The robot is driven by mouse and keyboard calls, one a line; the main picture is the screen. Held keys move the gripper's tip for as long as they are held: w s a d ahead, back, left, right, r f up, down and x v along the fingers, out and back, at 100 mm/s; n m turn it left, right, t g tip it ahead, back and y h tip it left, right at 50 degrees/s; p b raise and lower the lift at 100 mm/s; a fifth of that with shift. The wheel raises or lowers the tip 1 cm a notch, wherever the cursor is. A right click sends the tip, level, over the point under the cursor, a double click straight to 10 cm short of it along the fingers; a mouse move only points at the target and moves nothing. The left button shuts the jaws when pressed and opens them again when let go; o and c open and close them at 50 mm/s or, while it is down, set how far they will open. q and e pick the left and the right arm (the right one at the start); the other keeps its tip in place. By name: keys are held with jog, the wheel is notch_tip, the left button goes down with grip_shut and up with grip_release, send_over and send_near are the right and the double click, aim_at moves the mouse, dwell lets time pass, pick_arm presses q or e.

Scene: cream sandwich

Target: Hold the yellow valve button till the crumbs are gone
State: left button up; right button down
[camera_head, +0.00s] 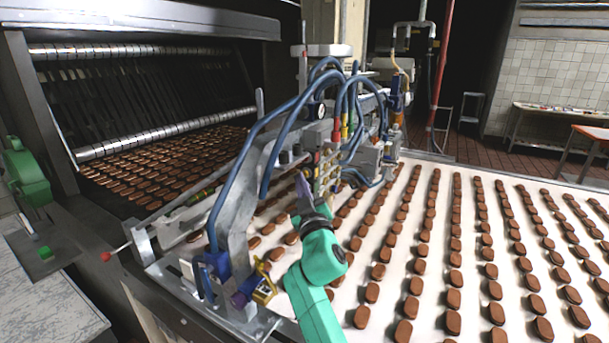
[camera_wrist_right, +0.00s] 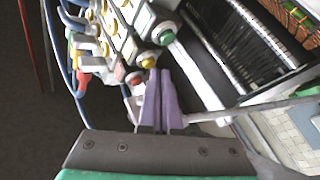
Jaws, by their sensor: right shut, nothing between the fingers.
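The valve block (camera_head: 327,165) stands on the depositor over the belt, with blue hoses around it. In the right wrist view, a yellow button (camera_wrist_right: 148,63) sits on the block between a green button (camera_wrist_right: 165,36) and a red one (camera_wrist_right: 135,77). My right gripper (camera_head: 299,180) is shut and empty, its purple fingers pointing up at the block. In the right wrist view its fingertips (camera_wrist_right: 159,72) are right beside the yellow button; I cannot tell whether they touch it. No crumbs can be made out at this size. My left gripper is not in view.
Rows of brown biscuits lie on the white belt (camera_head: 440,170) to the right. The oven mouth (camera_head: 160,135) with more biscuits is at the left. Blue hoses (camera_head: 268,120) arch close to my right gripper. A red-knobbed lever (camera_head: 107,257) sticks out at the front left.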

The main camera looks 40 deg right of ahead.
jog(key=shift+w+d, duration=0.1)
jog(key=shift+d, duration=0.35)
dwell(0.6)
dwell(1.5)
jog(key=shift+s+a, duration=0.25)
jog(key=shift+a, duration=0.6)
jog(key=a, duration=0.1)
jog(key=s+a+b, duration=0.1)
jog(key=a, duration=0.2)
jog(key=shift+s+a, duration=0.25)
jog(key=shift+a, duration=0.15)
